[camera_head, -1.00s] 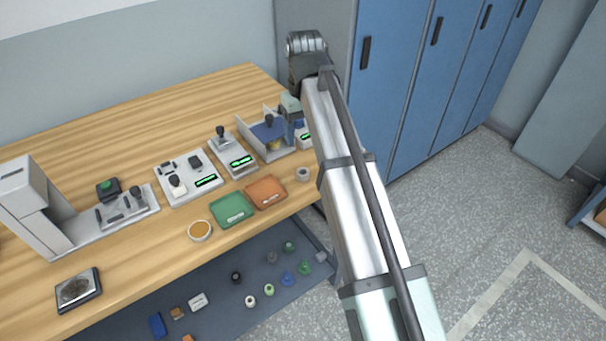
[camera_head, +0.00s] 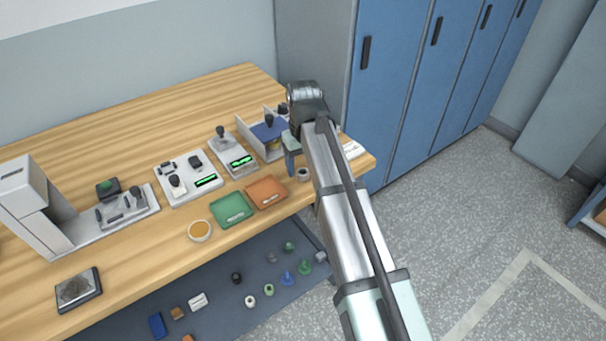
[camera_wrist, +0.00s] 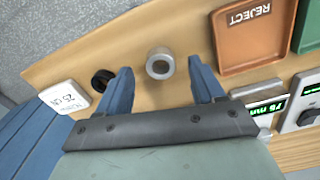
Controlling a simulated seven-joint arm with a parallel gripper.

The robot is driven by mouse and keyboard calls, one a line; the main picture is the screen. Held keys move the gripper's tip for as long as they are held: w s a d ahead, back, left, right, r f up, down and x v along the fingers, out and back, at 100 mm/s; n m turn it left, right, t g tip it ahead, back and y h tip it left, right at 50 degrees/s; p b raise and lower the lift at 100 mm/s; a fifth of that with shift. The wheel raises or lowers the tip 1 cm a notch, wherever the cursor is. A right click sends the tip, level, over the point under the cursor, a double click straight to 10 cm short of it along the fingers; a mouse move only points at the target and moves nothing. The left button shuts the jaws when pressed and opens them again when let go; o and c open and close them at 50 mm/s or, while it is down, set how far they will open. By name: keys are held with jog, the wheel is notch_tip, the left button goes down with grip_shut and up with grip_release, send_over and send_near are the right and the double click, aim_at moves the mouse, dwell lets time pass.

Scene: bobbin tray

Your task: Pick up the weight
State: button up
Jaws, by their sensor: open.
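A small grey metal cylinder, which looks like the weight (camera_wrist: 160,64), stands on the wooden table near its front edge; it also shows in the head view (camera_head: 303,175), just right of the orange tray. My gripper (camera_wrist: 160,68) is open and empty, with its two blue fingers apart on either side of the cylinder in the wrist view. The cylinder lies near the line between the fingertips; I cannot tell the height gap. In the head view one blue finger shows beside my arm, and the rest of the gripper is hidden.
The orange REJECT tray (camera_wrist: 249,60) and green tray (camera_head: 231,210) lie left of the cylinder in the head view. A black ring (camera_wrist: 103,80) and a white labelled block (camera_wrist: 64,97) are close to one finger. Display units (camera_head: 233,158) stand behind.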

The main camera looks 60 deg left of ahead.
jog(key=shift+f, duration=1.2)
jog(key=c, duration=1.2)
